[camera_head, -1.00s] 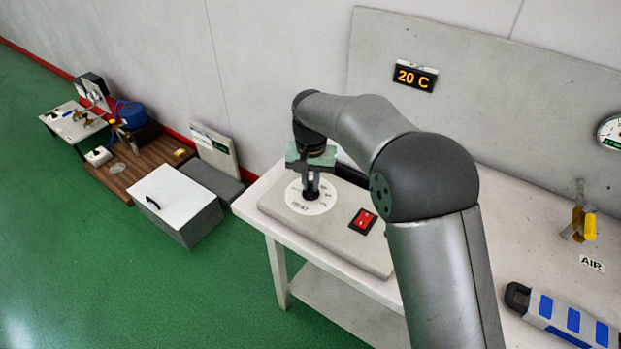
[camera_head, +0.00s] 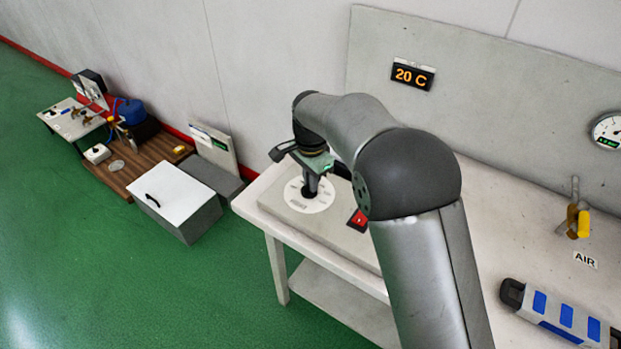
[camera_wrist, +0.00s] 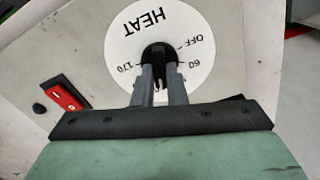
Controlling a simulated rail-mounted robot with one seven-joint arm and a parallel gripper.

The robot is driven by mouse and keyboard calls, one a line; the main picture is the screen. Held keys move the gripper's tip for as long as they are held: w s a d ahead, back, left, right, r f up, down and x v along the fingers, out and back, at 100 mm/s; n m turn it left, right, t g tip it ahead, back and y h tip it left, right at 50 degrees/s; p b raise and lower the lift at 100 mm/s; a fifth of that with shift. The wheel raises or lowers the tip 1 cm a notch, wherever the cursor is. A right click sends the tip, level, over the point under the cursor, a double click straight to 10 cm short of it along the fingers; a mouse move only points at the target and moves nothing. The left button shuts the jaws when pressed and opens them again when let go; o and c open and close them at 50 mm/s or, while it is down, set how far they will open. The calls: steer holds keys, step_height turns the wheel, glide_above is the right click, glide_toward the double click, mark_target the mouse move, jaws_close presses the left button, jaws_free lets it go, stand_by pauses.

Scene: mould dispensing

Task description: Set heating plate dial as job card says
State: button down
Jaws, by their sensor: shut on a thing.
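The heating plate (camera_head: 345,237) is a grey slab at the left end of the white bench. Its dial (camera_head: 300,203) has a round white face, partly covered by my gripper. In the wrist view the dial face (camera_wrist: 128,50) shows HEAT, OFF, 60 and 170; other marks are hidden. My gripper (camera_wrist: 158,88) is shut on the black dial knob (camera_wrist: 153,52) from above. It also shows in the head view (camera_head: 311,188). A red switch (camera_head: 358,220) sits on the plate beside the dial, and also in the wrist view (camera_wrist: 65,96). I cannot make out a job card.
A wall display (camera_head: 413,76) reads 20 C. A yellow-handled air valve (camera_head: 582,222) and a blue-and-grey tool (camera_head: 560,312) are at the bench's right. A white-topped box (camera_head: 175,200) stands on the floor at left.

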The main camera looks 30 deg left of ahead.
steer(key=shift+w+r, duration=0.1)
stand_by(0.3)
steer(key=c, duration=1.5)
jaws_free()
steer(key=shift+o, duration=0.2)
step_height(320, 180, up, 17)
steer(key=shift+r, duration=0.2)
